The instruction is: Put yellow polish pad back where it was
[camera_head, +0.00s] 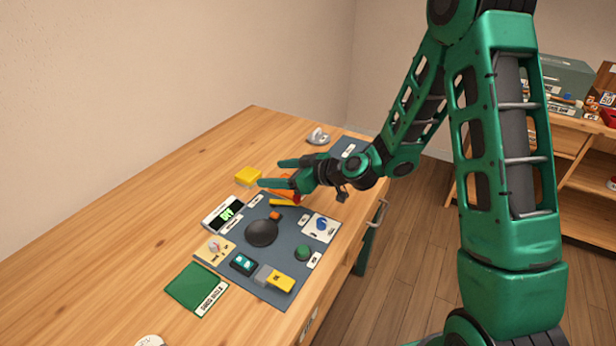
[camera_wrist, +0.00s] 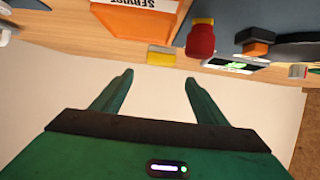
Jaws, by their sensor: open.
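The yellow polish pad (camera_head: 248,175) looks like the small yellow block lying on the bare wood left of the dark mat, near its back end. In the wrist view the yellow block (camera_wrist: 161,58) lies at the table's edge, beyond the gap between my fingers. My gripper (camera_head: 270,173) is open and empty, with its fingers pointing left toward the block. It appears raised above the table and apart from the block. The wrist view shows nothing between the fingertips (camera_wrist: 158,77).
Left of these, the wood is clear up to the wall.

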